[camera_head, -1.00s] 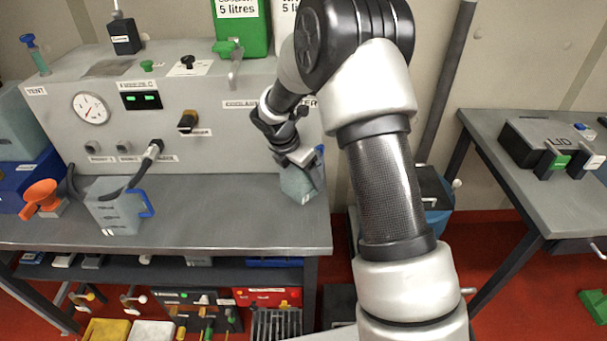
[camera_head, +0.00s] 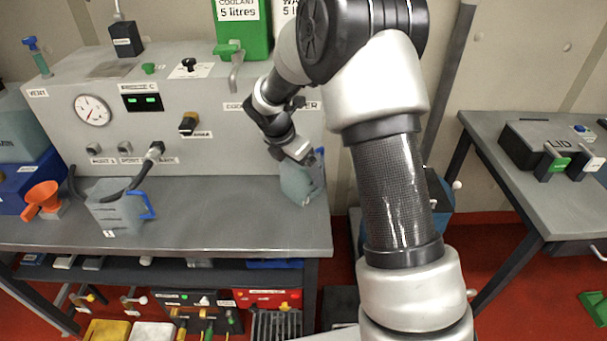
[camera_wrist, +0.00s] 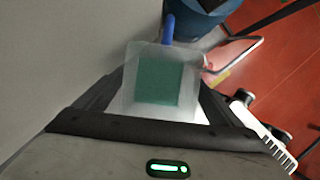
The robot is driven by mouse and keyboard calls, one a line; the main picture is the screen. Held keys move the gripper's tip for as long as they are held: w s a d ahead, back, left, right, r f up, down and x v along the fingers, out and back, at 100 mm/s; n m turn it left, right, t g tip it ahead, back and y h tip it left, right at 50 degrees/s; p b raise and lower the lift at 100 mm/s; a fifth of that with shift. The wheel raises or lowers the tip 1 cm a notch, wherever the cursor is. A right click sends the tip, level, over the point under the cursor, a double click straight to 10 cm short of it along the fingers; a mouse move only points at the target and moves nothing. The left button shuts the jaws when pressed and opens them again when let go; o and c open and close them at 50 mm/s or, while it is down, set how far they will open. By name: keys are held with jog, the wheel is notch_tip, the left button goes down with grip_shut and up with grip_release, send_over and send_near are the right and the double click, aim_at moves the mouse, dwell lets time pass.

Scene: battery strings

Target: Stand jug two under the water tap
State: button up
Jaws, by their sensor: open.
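A translucent grey jug with a blue handle (camera_head: 298,184) stands on the bench near its right end; its number is not readable. From above, the jug (camera_wrist: 123,103) shows a green square inside it in the wrist view. My gripper (camera_head: 304,156) is at the top of this jug, open, with its fingers (camera_wrist: 157,100) on either side of it. Whether they touch it I cannot tell. Another jug (camera_head: 112,208) with a blue handle stands at the left with a hose in it. My arm hides the water tap; only part of a label beside it shows.
The coolant tap (camera_head: 236,74) hangs below the green tank (camera_head: 243,30). The bench top (camera_head: 215,225) is clear between the two jugs. A blue bin (camera_head: 440,200) stands on the floor to the right.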

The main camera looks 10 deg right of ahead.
jog(key=v, duration=0.3)
jog(key=shift+s+a+r, duration=0.1)
jog(key=shift+r, duration=0.25)
